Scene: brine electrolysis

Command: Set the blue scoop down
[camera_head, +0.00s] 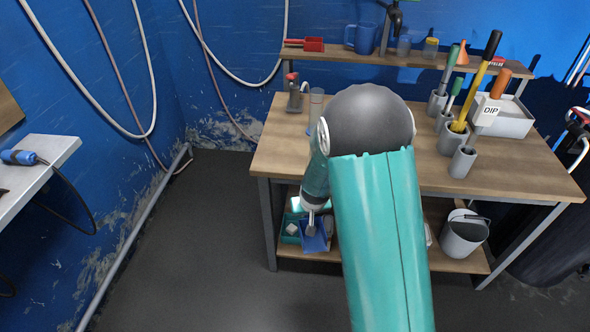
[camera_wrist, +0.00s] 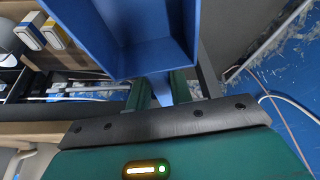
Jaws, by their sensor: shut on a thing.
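The blue scoop (camera_wrist: 150,45) fills the upper middle of the wrist view, its open hollow facing the camera. My gripper (camera_wrist: 163,92) is shut on its narrow handle. In the head view the scoop (camera_head: 316,240) hangs below my gripper (camera_head: 311,222), in front of the bench's lower shelf (camera_head: 299,251). My arm hides part of that shelf. I cannot tell whether the scoop touches the shelf or anything on it.
A green bin (camera_head: 290,232) with a pale thing in it is beside the scoop. A grey bucket (camera_head: 463,234) stands at the lower shelf's right end. The workbench top (camera_head: 285,140) is above, with grey holders of tools and a white DIP tray (camera_head: 513,121). Floor at left is clear.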

